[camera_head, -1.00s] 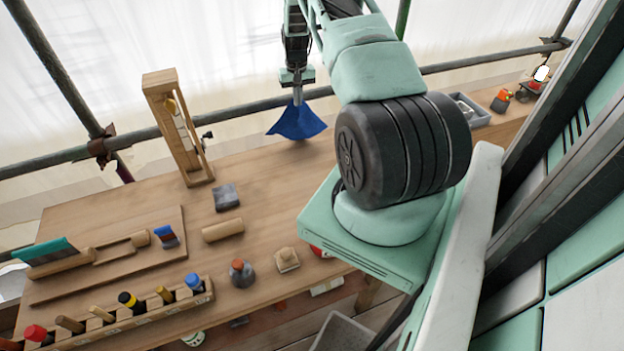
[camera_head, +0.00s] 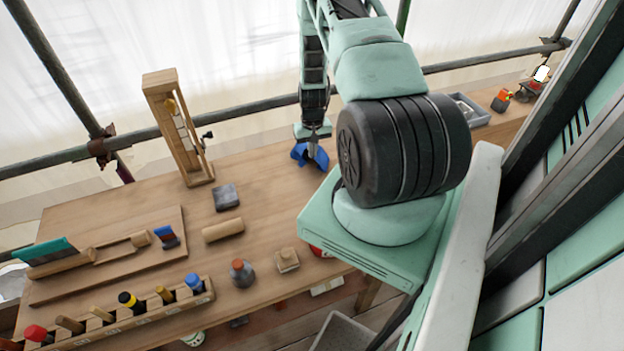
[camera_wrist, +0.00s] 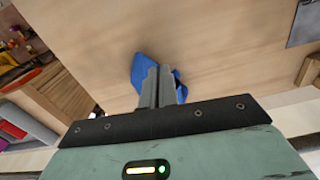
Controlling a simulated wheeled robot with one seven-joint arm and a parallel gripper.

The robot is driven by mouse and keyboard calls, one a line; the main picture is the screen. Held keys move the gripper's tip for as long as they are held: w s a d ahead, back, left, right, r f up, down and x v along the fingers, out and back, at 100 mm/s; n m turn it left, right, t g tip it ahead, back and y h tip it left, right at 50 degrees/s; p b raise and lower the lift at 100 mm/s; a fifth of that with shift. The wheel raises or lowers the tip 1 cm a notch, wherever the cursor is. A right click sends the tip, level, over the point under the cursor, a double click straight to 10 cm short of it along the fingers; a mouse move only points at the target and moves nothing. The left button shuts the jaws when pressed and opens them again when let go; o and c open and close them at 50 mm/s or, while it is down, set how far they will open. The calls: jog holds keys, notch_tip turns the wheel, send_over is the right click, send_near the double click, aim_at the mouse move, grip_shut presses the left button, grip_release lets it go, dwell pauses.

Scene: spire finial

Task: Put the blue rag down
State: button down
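The blue rag (camera_head: 300,153) is at the back of the wooden bench (camera_head: 262,172), crumpled against the bench top or just above it; I cannot tell whether it bears on the wood. My gripper (camera_head: 316,157) points down at the rag. In the wrist view the rag (camera_wrist: 143,68) shows around the two grey fingers (camera_wrist: 160,75), which are close together with cloth at their tips. The fingers look shut on the rag. Part of the rag is hidden behind the fingers.
A wooden frame (camera_head: 157,105) stands left of my gripper. A scaffold pipe (camera_head: 240,110) runs behind. Bare wood lies around the rag.

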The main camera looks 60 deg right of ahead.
jog(key=s+a+f, duration=0.2)
jog(key=s+f, duration=0.1)
jog(key=s+a+f, duration=0.5)
jog(key=s+f, duration=0.1)
jog(key=f, duration=0.1)
jog(key=shift+a+f, duration=0.1)
jog(key=shift+a, duration=0.25)
jog(key=c, duration=1.2)
grip_release()
